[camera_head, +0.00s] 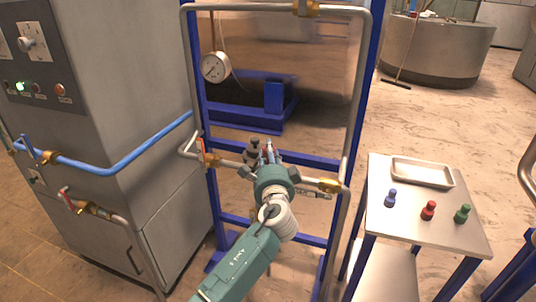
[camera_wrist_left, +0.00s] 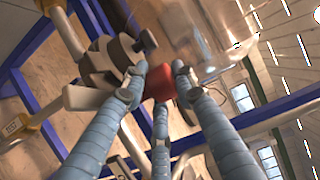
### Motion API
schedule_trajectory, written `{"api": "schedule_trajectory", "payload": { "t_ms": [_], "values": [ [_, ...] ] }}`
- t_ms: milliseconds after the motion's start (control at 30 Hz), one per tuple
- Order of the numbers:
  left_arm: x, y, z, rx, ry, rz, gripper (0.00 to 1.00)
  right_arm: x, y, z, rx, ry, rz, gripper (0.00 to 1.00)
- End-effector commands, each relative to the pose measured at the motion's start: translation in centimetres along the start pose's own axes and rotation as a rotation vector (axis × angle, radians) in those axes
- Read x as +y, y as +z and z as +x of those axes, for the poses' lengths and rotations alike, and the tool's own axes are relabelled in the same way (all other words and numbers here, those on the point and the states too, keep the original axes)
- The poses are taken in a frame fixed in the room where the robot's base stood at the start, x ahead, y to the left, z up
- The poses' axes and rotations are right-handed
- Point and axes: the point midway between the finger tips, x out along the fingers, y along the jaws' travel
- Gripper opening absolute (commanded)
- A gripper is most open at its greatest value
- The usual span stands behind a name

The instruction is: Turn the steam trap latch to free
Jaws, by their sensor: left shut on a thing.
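The steam trap (camera_head: 252,148) is a dark fitting on the lower pipe run of the blue frame, partly hidden behind my left gripper (camera_head: 268,154). In the left wrist view, a grey round-bodied fitting (camera_wrist_left: 105,62), likely the trap, lies left of the fingertips. My left gripper (camera_wrist_left: 158,85) has blue-wrapped fingers closed around a small red piece (camera_wrist_left: 160,82), likely the latch. The fingers cover part of it, so its exact angle is unclear. In the head view, my own wrist hides the latch. My right gripper is in neither view.
A red-handled valve (camera_head: 203,152) and a yellow fitting (camera_head: 329,186) sit on the same pipe run. A pressure gauge (camera_head: 215,67) hangs above. A grey cabinet (camera_head: 130,90) with a blue pipe (camera_head: 150,145) stands left. A side table (camera_head: 395,225) stands right, with a tray and small coloured pieces.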

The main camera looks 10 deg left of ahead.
Motion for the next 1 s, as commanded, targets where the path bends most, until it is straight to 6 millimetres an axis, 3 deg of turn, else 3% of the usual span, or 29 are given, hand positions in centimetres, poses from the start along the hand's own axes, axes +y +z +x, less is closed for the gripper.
{"api": "schedule_trajectory", "payload": {
  "t_ms": [267, 300, 367, 767, 1000],
  "values": [
    [-0.4, -0.1, 0.1, 0.002, -0.007, -0.004, 0.00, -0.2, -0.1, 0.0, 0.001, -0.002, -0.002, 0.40],
    [-0.5, -0.1, 0.1, 0.002, -0.007, -0.004, 0.33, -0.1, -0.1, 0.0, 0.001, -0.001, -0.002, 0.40],
    [-0.5, -0.1, 0.1, 0.002, -0.007, -0.004, 0.45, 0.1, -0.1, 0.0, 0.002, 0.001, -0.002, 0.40],
    [-0.1, -0.1, -0.7, 0.003, -0.002, -0.003, 0.46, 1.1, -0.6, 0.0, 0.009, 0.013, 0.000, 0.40],
    [0.0, -0.2, -5.2, 0.005, -0.001, -0.005, 0.46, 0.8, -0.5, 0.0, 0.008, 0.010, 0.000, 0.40]
  ]
}}
